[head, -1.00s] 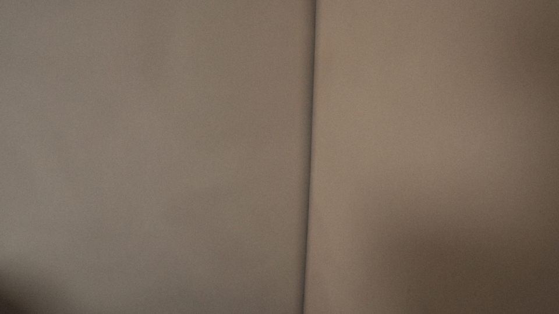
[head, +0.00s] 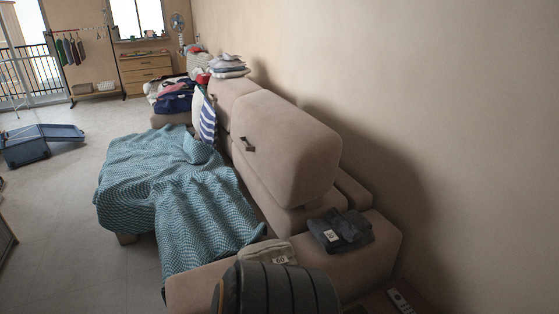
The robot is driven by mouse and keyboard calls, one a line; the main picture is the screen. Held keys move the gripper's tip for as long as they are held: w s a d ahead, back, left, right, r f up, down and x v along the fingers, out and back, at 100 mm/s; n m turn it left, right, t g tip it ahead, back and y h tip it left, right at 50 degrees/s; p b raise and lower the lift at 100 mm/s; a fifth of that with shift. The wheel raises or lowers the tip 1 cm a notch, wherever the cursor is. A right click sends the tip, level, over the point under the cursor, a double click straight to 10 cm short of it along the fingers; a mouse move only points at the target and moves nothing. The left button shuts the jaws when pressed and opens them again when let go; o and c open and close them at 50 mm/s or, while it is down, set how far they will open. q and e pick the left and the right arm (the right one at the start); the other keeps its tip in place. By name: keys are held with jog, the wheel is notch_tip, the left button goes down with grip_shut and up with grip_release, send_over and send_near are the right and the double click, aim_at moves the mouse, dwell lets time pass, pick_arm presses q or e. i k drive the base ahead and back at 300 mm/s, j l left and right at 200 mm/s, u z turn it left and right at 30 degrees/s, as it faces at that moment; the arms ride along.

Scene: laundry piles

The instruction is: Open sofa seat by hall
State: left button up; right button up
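A beige sofa (head: 378,250) stands along the right wall, seen from its near end. A teal patterned blanket (head: 165,185) covers most of its seat and hangs over the front edge. Only a narrow strip of seat shows beside the large back cushion (head: 285,145). A small dark handle-like piece (head: 247,144) sits on that cushion's front. Dark folded clothes (head: 341,231) with a white tag and a beige folded garment (head: 268,253) lie on the near armrest. Neither of my grippers is in view.
A dark ribbed rounded thing (head: 275,292) stands at the near end. Clothing piles (head: 170,95) lie at the sofa's far end. An open blue suitcase (head: 40,142) lies on the left floor. Bare floor (head: 80,225) is clear left of the sofa.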

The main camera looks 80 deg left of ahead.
aim_at(271, 235)
jog(key=k+l+u, duration=0.25)
jog(key=k, duration=0.35)
jog(key=k+u, duration=0.25)
jog(key=k, duration=0.4)
jog(key=u, duration=2.6)
jog(key=i+z, duration=0.25)
jog(key=i, duration=0.2)
jog(key=i+j+z, duration=0.2)
jog(key=i, duration=0.25)
